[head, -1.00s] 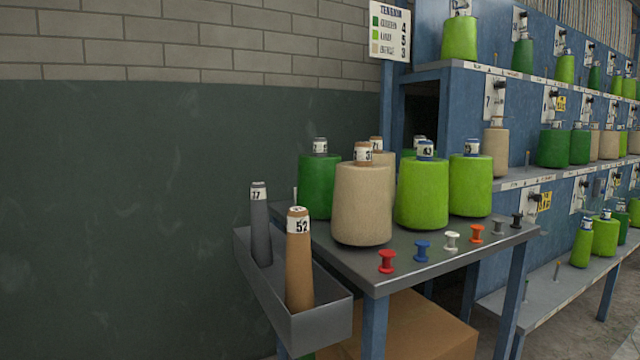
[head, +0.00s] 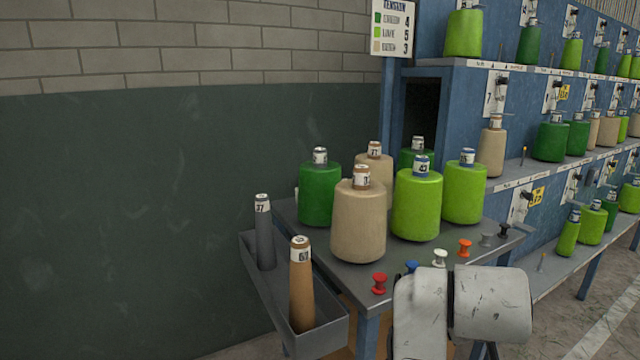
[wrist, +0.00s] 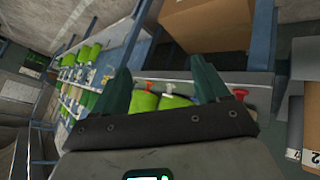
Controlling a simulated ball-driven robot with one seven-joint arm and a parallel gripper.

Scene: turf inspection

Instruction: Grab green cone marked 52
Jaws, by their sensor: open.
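On the grey table in the head view stand a dark green cone (head: 319,193), a second dark green cone (head: 417,154) partly hidden at the back, a lime green cone (head: 416,206) whose label seems to read 43, and another lime green cone (head: 464,192) with an unclear label. I cannot read 52 on any green cone.
Beige cones (head: 358,222) share the table (head: 330,256). A grey tube (head: 265,235) stands in the side tray (head: 260,283). A blue rack (head: 455,105) with more cones stands at right.

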